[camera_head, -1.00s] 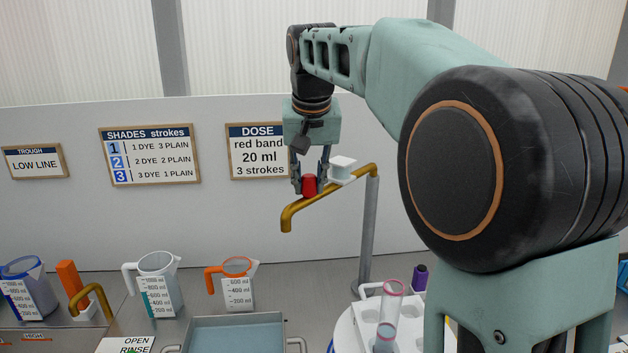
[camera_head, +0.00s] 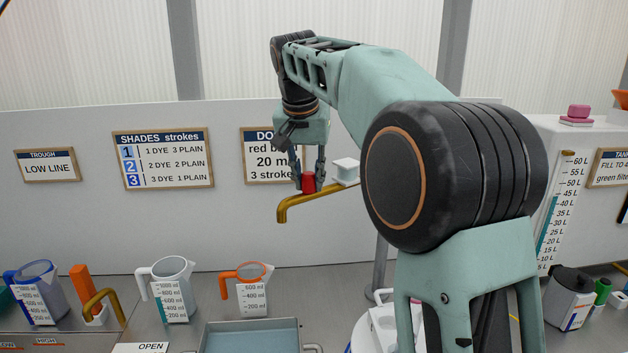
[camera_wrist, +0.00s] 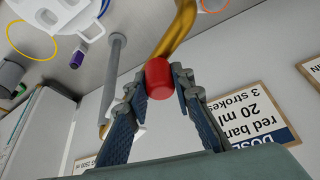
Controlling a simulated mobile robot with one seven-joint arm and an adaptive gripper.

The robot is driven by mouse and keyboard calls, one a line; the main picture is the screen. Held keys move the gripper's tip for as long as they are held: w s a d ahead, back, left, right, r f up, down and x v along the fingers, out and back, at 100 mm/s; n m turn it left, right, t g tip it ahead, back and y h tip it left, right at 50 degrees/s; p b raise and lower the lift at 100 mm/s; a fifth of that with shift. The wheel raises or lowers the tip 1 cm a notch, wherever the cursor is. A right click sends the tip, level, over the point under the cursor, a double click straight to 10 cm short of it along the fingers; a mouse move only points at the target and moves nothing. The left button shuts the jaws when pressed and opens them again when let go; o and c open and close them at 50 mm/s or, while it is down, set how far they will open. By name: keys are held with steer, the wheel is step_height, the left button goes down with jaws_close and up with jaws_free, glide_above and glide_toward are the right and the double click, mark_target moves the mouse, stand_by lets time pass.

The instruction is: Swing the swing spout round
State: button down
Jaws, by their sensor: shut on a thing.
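The swing spout (camera_head: 325,196) is a brass-coloured tube with a bent-down outlet at its left end. It reaches left from a grey post, which is mostly hidden behind my arm in the head view. A red knob (camera_head: 308,181) stands on the spout near the outlet. My gripper (camera_head: 310,180) points down from above and is shut on the red knob. In the wrist view the red knob (camera_wrist: 159,90) sits between the two fingers, with the brass tube (camera_wrist: 178,35) running up behind it.
A grey-blue tray (camera_head: 250,338) stands on the bench below the spout. An orange-handled jug (camera_head: 252,295), a white-handled jug (camera_head: 172,290) and a blue jug (camera_head: 38,290) stand to the left. A white block (camera_head: 345,171) sits on the spout beside my gripper.

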steer(key=shift+w+a+r, duration=0.1)
steer(key=shift+w+a, duration=0.15)
steer(key=shift+w, duration=0.2)
steer(key=c, duration=1.7)
jaws_free()
steer(key=shift+o, duration=0.2)
steer(key=v, duration=1.2)
